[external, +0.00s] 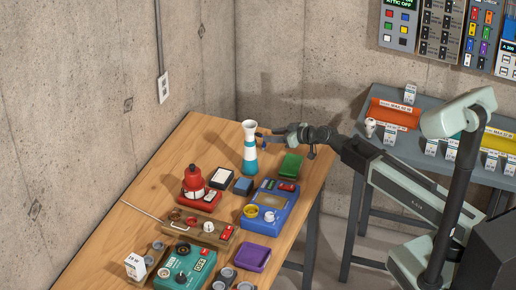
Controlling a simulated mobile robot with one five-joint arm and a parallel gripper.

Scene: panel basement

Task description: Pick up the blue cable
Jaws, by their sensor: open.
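I cannot make out a blue cable for certain. A small dark-blue block (243,186) lies on the wooden table (180,150), and a larger blue device (283,212) with a yellow ring and a white knob lies to its right; no cord shows clearly on either. My gripper (263,138) is open above the far part of the table. It is close to the right side of a white and teal tower-shaped object (250,150); I cannot tell whether they touch.
A red device (196,187), a green box (291,165), a purple tray (253,258) and a teal device (186,267) crowd the table. A grey table (407,151) with an orange bin (393,114) stands at the right. Concrete walls close off the back and left.

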